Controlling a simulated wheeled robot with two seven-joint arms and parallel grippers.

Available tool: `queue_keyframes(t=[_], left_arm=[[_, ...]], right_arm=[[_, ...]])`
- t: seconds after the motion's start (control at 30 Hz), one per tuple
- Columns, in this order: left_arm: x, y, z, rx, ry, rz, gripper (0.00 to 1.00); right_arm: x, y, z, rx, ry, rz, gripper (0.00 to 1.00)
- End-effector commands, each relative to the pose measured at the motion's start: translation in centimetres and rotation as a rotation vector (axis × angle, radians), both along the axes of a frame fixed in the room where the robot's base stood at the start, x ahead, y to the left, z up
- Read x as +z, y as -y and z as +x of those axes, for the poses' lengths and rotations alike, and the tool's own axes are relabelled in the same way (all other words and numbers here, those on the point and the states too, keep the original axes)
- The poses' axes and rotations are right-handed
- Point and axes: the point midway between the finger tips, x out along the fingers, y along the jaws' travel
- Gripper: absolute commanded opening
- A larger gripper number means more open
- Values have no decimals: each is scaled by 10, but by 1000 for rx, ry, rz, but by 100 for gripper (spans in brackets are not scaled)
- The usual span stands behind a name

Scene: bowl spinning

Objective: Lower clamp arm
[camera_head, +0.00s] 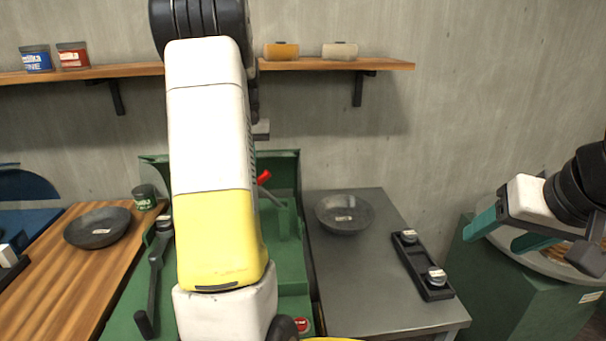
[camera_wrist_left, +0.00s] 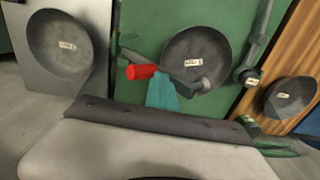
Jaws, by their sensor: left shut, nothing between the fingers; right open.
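The green spinning machine (camera_head: 290,255) stands in the middle of the head view, partly hidden behind my left arm. The clamp arm's red handle (camera_head: 264,177) shows just right of my arm, and also in the left wrist view (camera_wrist_left: 140,72). In that view a dark bowl (camera_wrist_left: 192,47) sits on the green machine, with a grey clamp part (camera_wrist_left: 190,87) at its lower edge. My left gripper (camera_wrist_left: 164,92) is shut and empty, its teal fingers beside the red handle; I cannot tell whether they touch. My right gripper (camera_head: 500,232) is open and empty at the far right.
A grey table (camera_head: 350,290) right of the machine holds a dark bowl (camera_head: 344,214) and a black tray (camera_head: 422,265). A wooden table (camera_head: 60,285) at left holds another bowl (camera_head: 98,227) and a green can (camera_head: 144,196). A black lever (camera_head: 154,270) lies on the machine's left side.

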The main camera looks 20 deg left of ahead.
Motion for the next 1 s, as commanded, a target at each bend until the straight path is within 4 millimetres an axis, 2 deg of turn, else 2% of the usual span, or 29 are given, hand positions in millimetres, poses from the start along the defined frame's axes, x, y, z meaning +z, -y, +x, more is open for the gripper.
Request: queue_keyframes(t=[1.0], left_arm=[[-30,-34,-16,2,-1,-2,0]], right_arm=[[0,0,0,0,0,0,60]])
